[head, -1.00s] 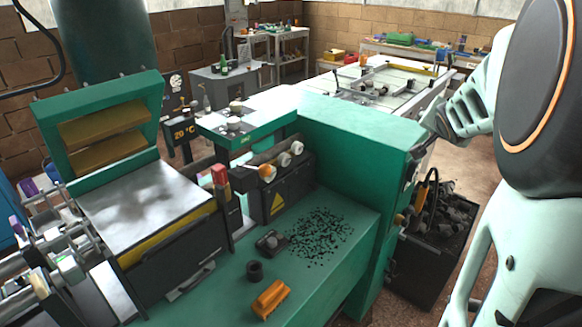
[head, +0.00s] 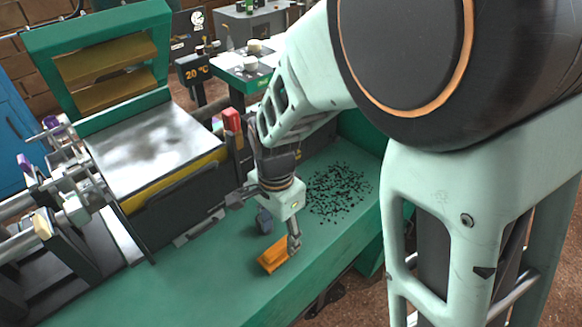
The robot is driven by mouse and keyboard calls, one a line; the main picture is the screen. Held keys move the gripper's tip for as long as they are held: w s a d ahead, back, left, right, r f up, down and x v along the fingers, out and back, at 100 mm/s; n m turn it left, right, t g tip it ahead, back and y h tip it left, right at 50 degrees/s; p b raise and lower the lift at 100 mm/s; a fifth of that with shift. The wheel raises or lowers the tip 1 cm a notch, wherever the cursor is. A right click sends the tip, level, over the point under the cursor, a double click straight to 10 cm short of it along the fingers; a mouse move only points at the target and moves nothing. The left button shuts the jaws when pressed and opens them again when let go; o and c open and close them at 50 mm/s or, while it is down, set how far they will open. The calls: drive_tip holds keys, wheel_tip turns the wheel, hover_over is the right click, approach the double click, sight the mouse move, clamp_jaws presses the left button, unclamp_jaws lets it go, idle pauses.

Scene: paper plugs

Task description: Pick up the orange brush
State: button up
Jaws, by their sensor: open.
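The orange brush (head: 270,259) lies on the green machine bench near its front edge. My gripper (head: 268,222) is over the bench, just above and behind the brush. One finger reaches down by the brush's right end; I cannot tell whether it touches. The other finger points out to the left, well apart from it. The jaws are open with nothing held between them.
A small dark block (head: 264,221) sits on the bench beside my gripper. Black paper plugs (head: 338,190) are scattered to the right. A metal-topped machine (head: 150,150) stands to the left. The green bench (head: 190,285) is bare left of the brush.

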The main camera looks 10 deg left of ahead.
sight(278, 247)
drive_tip(key=f, duration=0.5)
drive_tip(key=shift+s+a+b, duration=0.1)
drive_tip(key=shift+s+b, duration=0.3)
drive_tip(key=shift+w+f, duration=0.1)
drive_tip(key=shift+f, duration=0.4)
drive_tip(key=c, duration=1.4)
drive_tip(key=shift+r, duration=0.15)
